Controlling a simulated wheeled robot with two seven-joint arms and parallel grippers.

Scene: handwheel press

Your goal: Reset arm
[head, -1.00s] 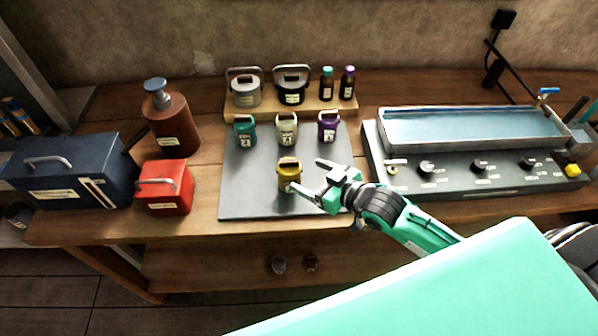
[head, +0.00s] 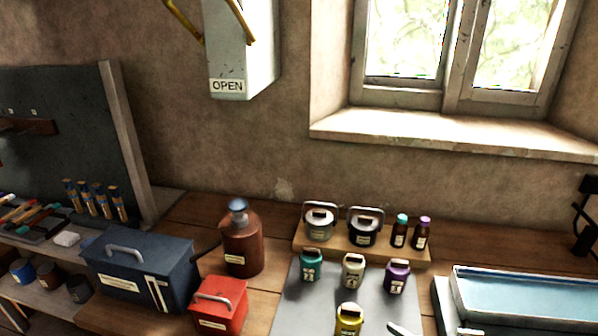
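Only a pale fingertip of my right gripper (head: 402,329) shows at the bottom edge of the head view. It is just right of a yellow lidded jar (head: 349,319) on the grey mat (head: 304,314); the rest of that gripper and arm is cut off, so its opening cannot be told. I cannot tell whether it touches the jar. My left gripper is not in view. Green (head: 311,265), cream (head: 353,270) and purple (head: 397,276) jars stand in a row behind the yellow one.
A wooden riser (head: 335,251) behind the jars holds two handled pots and two small bottles. A red box (head: 218,306), blue toolbox (head: 146,273) and brown pump bottle (head: 242,245) stand left. A metal tray (head: 525,288) is right. A white box marked OPEN (head: 228,60) hangs above.

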